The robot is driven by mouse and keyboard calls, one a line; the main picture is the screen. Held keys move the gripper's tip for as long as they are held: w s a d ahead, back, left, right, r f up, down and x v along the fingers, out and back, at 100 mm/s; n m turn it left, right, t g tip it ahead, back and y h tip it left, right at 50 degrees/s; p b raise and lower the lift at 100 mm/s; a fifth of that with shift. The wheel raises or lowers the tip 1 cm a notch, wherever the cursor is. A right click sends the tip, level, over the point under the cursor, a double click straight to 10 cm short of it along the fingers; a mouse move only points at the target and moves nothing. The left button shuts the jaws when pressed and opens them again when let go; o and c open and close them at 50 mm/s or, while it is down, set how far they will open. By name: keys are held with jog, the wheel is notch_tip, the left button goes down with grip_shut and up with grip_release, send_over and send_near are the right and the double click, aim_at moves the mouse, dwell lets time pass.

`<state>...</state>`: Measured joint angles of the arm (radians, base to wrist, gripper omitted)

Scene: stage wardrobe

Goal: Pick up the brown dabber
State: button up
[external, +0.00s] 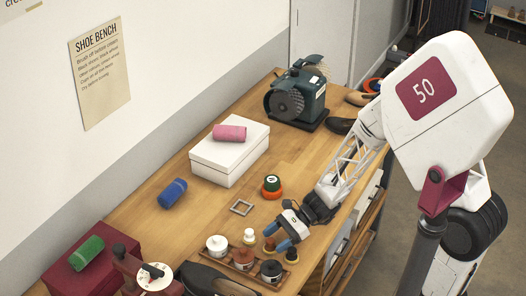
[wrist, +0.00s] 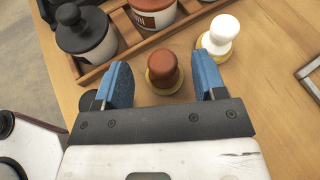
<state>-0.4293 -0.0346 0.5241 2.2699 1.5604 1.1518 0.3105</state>
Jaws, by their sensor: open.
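The brown dabber (wrist: 163,70) has a rounded brown knob on a paler, tan base. In the wrist view it stands upright between the two blue fingers of my gripper (wrist: 160,63), with a gap on each side. My gripper is open and holds nothing. In the external view the brown dabber (external: 270,244) stands by the fingertips of my gripper (external: 278,237), on the wooden bench beside the jar tray. A white dabber (wrist: 220,34) stands close by, just past the right finger in the wrist view. A dark dabber (external: 291,255) stands on the other side.
A wooden tray (wrist: 118,53) with several jars lies just beyond the dabbers. A square frame (external: 241,208) and a green-topped tin on an orange base (external: 272,187) lie nearby. A white box (external: 230,153) and a grinder (external: 298,95) stand farther back.

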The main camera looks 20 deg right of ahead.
aim_at(271, 244)
jog(key=shift+x, duration=0.95)
jog(key=shift+c, duration=0.3)
jog(key=c, duration=0.9)
jog(key=shift+r, duration=0.1)
notch_tip(271, 244, up, 18)
jog(key=shift+f, duration=0.1)
dwell(0.5)
